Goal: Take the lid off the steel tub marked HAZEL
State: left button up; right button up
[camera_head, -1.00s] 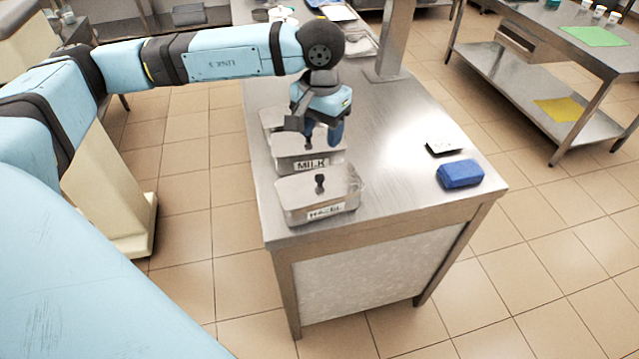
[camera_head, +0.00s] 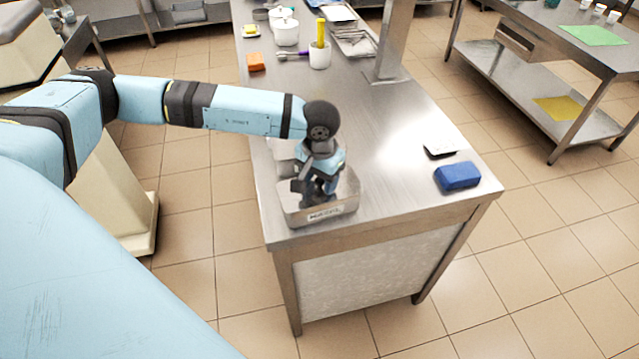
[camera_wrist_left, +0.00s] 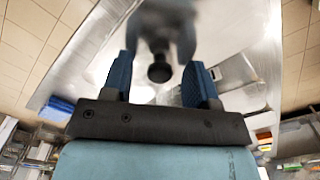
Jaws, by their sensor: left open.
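The steel tub marked HAZEL (camera_head: 326,214) stands near the front left corner of the steel table, label facing front. Its lid is on and mostly hidden under my left gripper (camera_head: 319,194). That gripper points down over the lid with its fingers apart. In the left wrist view, the dark round knob (camera_wrist_left: 160,71) shows between the two blue fingers (camera_wrist_left: 160,85), with a gap on each side. The lid around the knob is blurred there. My right gripper is not in view.
Part of another steel tub (camera_head: 283,152) shows behind, mostly covered by my arm. A blue block (camera_head: 458,176) and a small black-and-white item (camera_head: 440,149) lie to the right. A metal post (camera_head: 392,42) rises farther back. The table between is clear.

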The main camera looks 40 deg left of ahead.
pick_arm(q)
jog(key=shift+f, duration=0.25)
jog(key=c, duration=1)
jog(key=shift+r, duration=0.15)
